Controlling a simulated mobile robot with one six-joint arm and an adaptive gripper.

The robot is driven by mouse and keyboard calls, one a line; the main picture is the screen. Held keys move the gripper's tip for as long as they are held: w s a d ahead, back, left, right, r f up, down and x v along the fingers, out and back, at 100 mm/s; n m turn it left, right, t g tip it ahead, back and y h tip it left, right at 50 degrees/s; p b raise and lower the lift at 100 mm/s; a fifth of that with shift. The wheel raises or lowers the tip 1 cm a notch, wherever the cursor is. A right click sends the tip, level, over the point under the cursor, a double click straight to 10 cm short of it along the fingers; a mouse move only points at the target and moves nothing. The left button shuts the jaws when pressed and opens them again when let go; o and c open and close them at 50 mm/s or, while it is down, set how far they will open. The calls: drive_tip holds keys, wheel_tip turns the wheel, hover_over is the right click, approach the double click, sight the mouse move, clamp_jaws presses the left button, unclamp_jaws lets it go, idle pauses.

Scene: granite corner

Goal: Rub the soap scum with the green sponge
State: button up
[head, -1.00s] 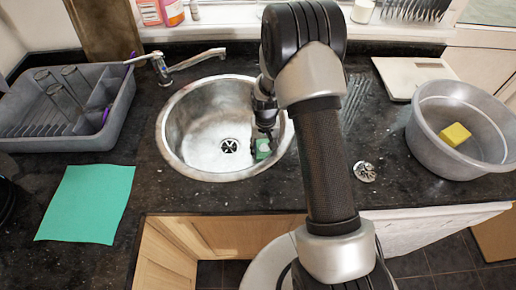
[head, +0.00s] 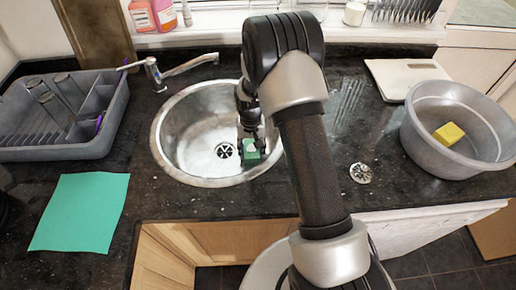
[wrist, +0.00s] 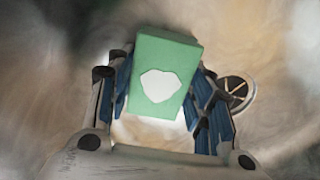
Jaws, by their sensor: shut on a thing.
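The green sponge (head: 252,158) is inside the round steel sink (head: 176,172), right of its drain. My gripper (head: 251,136) is shut on it from above. In the wrist view the sponge (wrist: 171,50) sits between the two fingers of my gripper (wrist: 162,88). A whitish, uneven patch (wrist: 160,86) shows over the sponge's near face. I cannot tell whether this patch is the soap scum. I see no other clear scum patch. Whether the sponge touches the sink's surface cannot be told.
The tap (head: 188,66) reaches over the sink's back left. A grey dish rack (head: 60,150) and a turquoise cloth (head: 80,212) lie left. Right are a strainer (head: 361,173), a grey tub (head: 425,147) holding a yellow sponge (head: 449,134), and a white scale (head: 400,75).

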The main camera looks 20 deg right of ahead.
drive_tip(key=shift+w+a, duration=0.2)
drive_tip(key=shift+a, duration=0.45)
drive_tip(key=shift+w+a, duration=0.25)
drive_tip(key=shift+a, duration=0.45)
drive_tip(key=shift+w+a, duration=0.2)
drive_tip(key=shift+a, duration=0.45)
drive_tip(key=shift+w+d+f+b, duration=0.1)
drive_tip(key=shift+w+d+b, duration=0.1)
drive_tip(key=shift+w, duration=0.25)
drive_tip(key=shift+w+d+f+b, duration=0.1)
drive_tip(key=shift+w+d, duration=0.05)
drive_tip(key=shift+w, duration=0.25)
drive_tip(key=shift+s+d+r, duration=0.1)
drive_tip(key=shift+s+d, duration=0.2)
drive_tip(key=shift+d, duration=0.5)
drive_tip(key=shift+s+d, duration=0.25)
drive_tip(key=shift+d, duration=0.5)
drive_tip(key=shift+s+d+r, duration=0.1)
drive_tip(key=shift+s+d, duration=0.2)
drive_tip(key=shift+d, duration=0.5)
drive_tip(key=shift+s+d+p, duration=0.15)
drive_tip(key=shift+d+p, duration=0.05)
drive_tip(key=shift+d, duration=0.45)
drive_tip(key=shift+s+d+p, duration=0.15)
drive_tip(key=shift+d, duration=0.45)
drive_tip(key=shift+r, duration=0.15)
drive_tip(key=shift+r+p, duration=2)
drive_tip(key=shift+r, duration=0.95)
